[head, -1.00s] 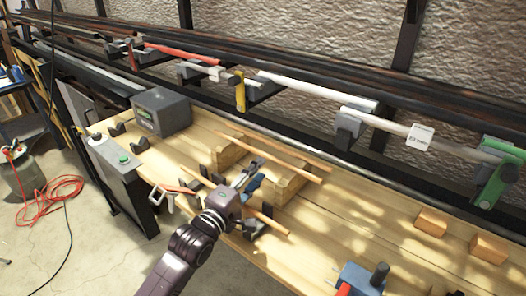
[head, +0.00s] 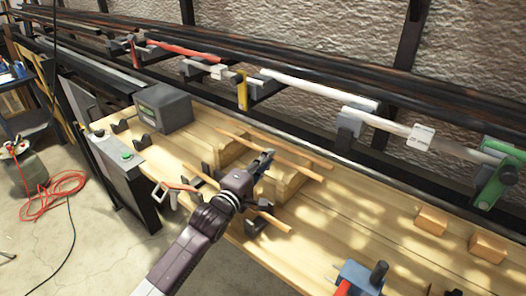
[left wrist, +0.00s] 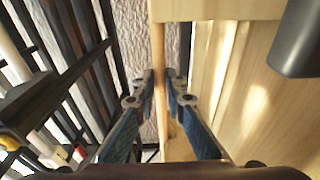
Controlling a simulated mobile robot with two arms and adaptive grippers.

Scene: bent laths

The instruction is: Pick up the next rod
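Thin wooden rods lie across two light wooden blocks (head: 285,186) on the bench; one rod (head: 308,173) runs out past the right block. My left gripper (head: 268,155) is over the blocks, at the middle of this rod. In the left wrist view, the rod (left wrist: 158,45) runs between the two fingertips, which are close together on either side of it. The gripper looks shut on it; whether the rod is clear of the blocks cannot be told. Another rod (head: 275,221) lies nearer the front edge in dark holders, partly hidden by my arm. My right gripper is not in view.
A grey box (head: 165,108) stands at the back left of the bench. Two small wooden blocks (head: 431,220) and a blue fixture (head: 360,277) are at the right. A rack of bars (head: 320,90) runs along the wall. The bench between is clear.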

